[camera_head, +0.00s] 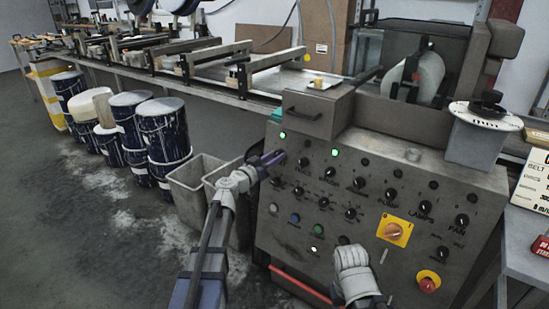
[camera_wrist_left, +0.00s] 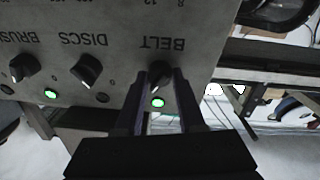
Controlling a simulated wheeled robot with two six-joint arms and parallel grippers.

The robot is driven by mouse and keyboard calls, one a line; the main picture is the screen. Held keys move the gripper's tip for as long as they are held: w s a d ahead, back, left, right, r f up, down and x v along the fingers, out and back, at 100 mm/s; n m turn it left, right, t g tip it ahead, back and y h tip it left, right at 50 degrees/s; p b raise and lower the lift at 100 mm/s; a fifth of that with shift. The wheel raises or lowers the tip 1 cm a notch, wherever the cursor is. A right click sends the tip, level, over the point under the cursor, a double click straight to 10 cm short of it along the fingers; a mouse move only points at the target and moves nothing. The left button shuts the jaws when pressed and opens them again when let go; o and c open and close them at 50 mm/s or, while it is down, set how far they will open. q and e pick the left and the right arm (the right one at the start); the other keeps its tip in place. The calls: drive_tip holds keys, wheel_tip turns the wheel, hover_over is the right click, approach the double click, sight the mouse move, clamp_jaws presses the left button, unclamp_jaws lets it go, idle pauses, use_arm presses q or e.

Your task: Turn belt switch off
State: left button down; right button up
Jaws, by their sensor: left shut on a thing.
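The control panel (camera_head: 375,195) fills the right of the head view. My left gripper (camera_head: 270,158) is at its upper left, over the BELT switch, which it hides there. In the left wrist view, upside down, the black BELT knob (camera_wrist_left: 158,72) sits between the two fingertips of my left gripper (camera_wrist_left: 160,77), which is shut on it. The BELT lamp (camera_wrist_left: 157,103) beside the knob is lit green; it also shows lit in the head view (camera_head: 282,134). The knob's pointer is hard to read. My right arm shows low in the head view, but its gripper fingers do not.
The DISCS knob (camera_wrist_left: 87,70) and BRUSH knob (camera_wrist_left: 24,67) stand close beside the BELT knob. A yellow-backed switch (camera_head: 394,230) and a red stop button (camera_head: 428,284) are lower right. Grey bins (camera_head: 192,187) and paint drums (camera_head: 163,128) stand left of the panel.

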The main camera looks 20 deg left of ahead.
use_arm(q)
drive_tip(key=shift+n, duration=0.5)
drive_tip(key=n, duration=0.2)
drive_tip(key=n+y, duration=0.1)
drive_tip(key=n, duration=0.2)
drive_tip(key=shift+d+n+t+y, duration=0.15)
drive_tip(key=shift+n+t+y, duration=0.15)
drive_tip(key=n, duration=0.3)
drive_tip(key=n+y+p, duration=0.1)
drive_tip(key=n, duration=0.3)
drive_tip(key=shift+d+r+y+p, duration=0.1)
drive_tip(key=shift+y+p, duration=0.2)
drive_tip(key=c, duration=0.5)
unclamp_jaws()
drive_tip(key=shift+s, duration=0.15)
